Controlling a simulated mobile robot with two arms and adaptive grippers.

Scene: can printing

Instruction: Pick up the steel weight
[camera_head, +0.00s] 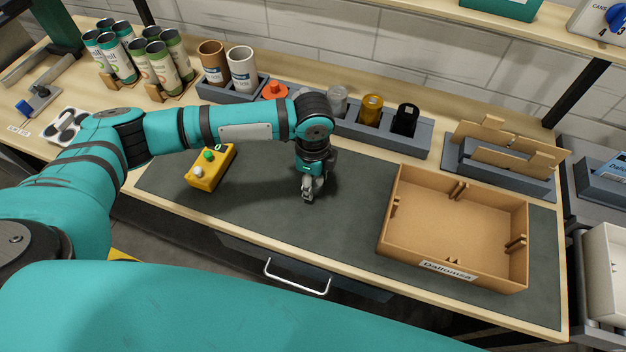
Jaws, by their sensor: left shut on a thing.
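My left gripper (311,192) points down over the dark grey mat, near its middle. It is shut on a small silver-grey thing that looks like the steel weight. The fingers hide most of it, and its outline is hard to tell from the grey fingertips. I cannot tell whether it touches the mat. My right gripper is not in view.
A tan open box (455,274) stands right on the mat (345,225). A yellow button box (208,176) lies left of the gripper. Behind are a grey rack (420,145) with clear, amber and black containers, and several cans (120,60).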

